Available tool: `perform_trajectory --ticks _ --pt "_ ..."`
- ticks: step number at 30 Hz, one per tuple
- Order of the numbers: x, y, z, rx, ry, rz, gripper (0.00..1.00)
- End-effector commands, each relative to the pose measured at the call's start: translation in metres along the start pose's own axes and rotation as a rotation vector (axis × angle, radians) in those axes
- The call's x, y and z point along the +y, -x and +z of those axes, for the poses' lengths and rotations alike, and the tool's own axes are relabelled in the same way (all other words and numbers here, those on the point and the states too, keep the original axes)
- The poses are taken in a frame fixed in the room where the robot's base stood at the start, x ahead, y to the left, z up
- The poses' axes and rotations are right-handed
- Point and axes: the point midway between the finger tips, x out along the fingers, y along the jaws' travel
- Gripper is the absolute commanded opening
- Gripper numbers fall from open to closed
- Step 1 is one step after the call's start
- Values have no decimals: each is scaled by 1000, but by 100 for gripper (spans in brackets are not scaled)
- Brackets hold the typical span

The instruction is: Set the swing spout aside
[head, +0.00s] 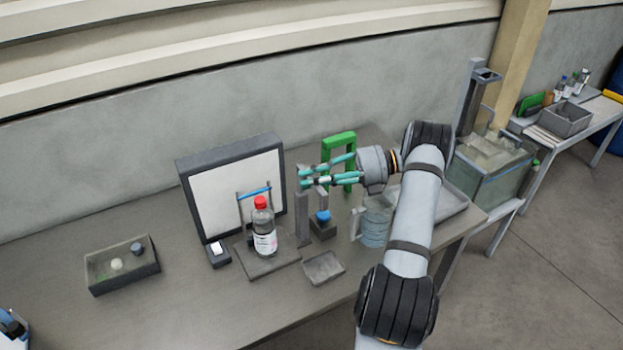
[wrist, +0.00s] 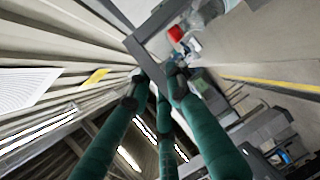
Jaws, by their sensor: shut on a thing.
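My gripper (head: 308,180), with teal fingers, reaches in from the right above the bench. It is shut on a grey angular bar, which I take to be the swing spout (wrist: 147,58); it shows in the wrist view at the fingertips (wrist: 155,82). In the head view the fingers hide much of the spout. A grey upright post (head: 302,222) stands just below the fingertips; I cannot tell whether the spout touches it.
A red-capped bottle (head: 264,228) stands on a grey base in front of a white panel (head: 238,190). Near the gripper are a green frame (head: 339,143), a blue-topped block (head: 322,216), a clear jug (head: 375,227) and a small tray (head: 324,267). An open box (head: 122,268) sits left.

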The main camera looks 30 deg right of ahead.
Motion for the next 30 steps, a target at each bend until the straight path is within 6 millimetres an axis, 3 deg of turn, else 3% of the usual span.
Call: perform_trajectory --ticks 1,2,11,22,26,30 --pt "0 0 0 1 0 -1 0" --pt "0 0 0 1 0 -1 20" --pt "0 0 0 1 0 0 38" --pt "0 5 0 0 0 -1 38" --pt "-1 24 0 -2 1 -2 38" --pt "-1 56 0 -3 1 -2 38"
